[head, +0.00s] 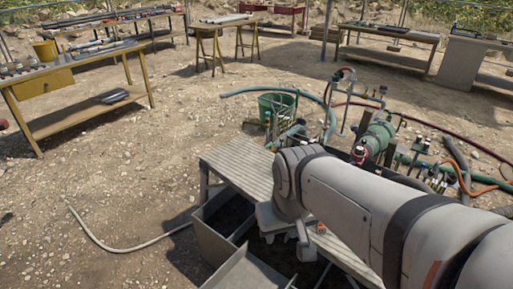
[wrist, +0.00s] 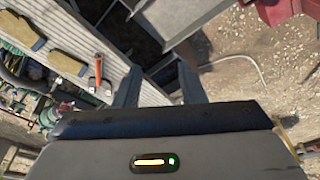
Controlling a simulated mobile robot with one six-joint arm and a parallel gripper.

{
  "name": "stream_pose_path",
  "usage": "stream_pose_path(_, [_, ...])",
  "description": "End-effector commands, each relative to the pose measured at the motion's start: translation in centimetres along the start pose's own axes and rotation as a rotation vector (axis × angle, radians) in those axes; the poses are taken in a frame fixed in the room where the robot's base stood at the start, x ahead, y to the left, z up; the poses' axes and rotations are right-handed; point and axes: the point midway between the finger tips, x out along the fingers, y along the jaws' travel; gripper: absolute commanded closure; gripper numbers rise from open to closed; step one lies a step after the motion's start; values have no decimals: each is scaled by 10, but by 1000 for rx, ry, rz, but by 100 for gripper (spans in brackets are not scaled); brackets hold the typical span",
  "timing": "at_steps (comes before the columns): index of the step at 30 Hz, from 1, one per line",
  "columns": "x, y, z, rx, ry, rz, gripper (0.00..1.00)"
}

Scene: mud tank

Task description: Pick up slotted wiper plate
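I cannot make out the slotted wiper plate for certain in either view. My gripper (wrist: 158,80) is open, with its two dark fingers apart and nothing visible between them. It hangs over the grey-walled tank (head: 212,240), whose inside is dark and shadowed. In the wrist view, a flat grey panel (wrist: 178,14) lies at the top, beyond the fingertips. In the head view, my arm hides part of the tank and most of the gripper.
A slatted bench (head: 238,160) adjoins the tank. In the wrist view it carries two olive items (wrist: 67,62) and an orange-handled tool (wrist: 98,70). Green pump gear (head: 375,135), hoses and a green bucket (head: 277,105) stand behind. Open gravel lies left, with a pale hose (head: 125,247).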

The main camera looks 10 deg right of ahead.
Motion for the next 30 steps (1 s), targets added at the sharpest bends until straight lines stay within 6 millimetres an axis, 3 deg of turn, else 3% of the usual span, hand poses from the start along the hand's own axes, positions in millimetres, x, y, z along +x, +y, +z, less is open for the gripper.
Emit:
stream_pose_path(5, [0,0,0,0,0,0,64])
stream_pose_path(8, [0,0,-1,1,0,-1,57])
stream_pose_path(13, [4,-1,-28,20,4,-12,56])
stream_pose_path(17, [16,4,-77,53,14,-31,56])
stream_pose_path(23, [55,26,-166,117,43,-61,56])
stream_pose_path(30, [129,69,-259,201,86,-84,56])
